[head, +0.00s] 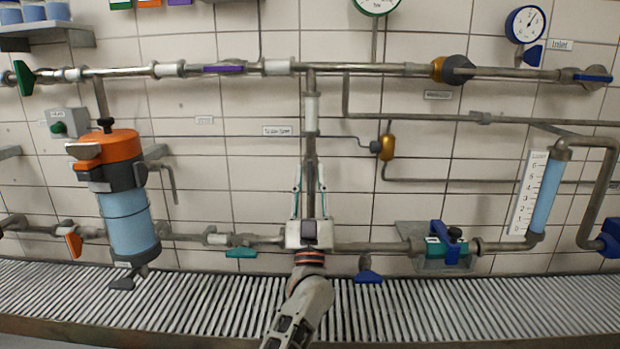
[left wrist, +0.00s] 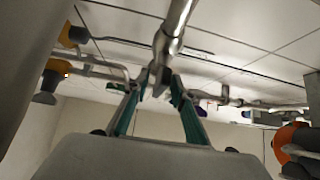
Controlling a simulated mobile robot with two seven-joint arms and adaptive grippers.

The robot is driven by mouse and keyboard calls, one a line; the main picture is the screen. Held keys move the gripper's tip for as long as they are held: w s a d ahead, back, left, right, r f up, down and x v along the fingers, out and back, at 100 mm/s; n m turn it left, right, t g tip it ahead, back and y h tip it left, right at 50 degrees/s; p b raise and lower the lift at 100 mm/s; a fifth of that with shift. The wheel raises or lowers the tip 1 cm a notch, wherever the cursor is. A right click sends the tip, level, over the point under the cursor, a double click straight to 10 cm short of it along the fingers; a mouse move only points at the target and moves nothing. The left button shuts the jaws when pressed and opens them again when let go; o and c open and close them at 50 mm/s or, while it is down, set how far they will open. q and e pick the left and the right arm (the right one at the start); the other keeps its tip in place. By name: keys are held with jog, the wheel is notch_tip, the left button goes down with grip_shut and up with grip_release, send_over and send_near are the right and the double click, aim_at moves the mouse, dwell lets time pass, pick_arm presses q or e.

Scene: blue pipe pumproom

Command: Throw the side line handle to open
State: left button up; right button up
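A vertical pipe (head: 311,115) drops from the upper pipe at the middle of the wall. A dark grey lever-like part lies along its lower stretch, partly hidden by my left gripper; I cannot tell for sure that it is the side line handle. A small label (head: 277,130) left of this pipe is too blurred to read. My left gripper (head: 310,172) points up with its fingers on either side of this part. In the left wrist view the fingers (left wrist: 157,92) are spread, with the dark end of a grey bar (left wrist: 162,72) between them. Contact is unclear. My right gripper is not in view.
An orange-topped filter (head: 126,205) stands left. A teal handle (head: 240,253) and a blue handle (head: 368,275) hang from the lower pipe. A blue-and-teal valve (head: 447,245) sits right. A yellow fitting (head: 387,147) is right of the gripper. A ribbed metal shelf (head: 180,295) runs below.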

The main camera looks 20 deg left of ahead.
pick_arm(q)
jog(key=v, duration=1.2)
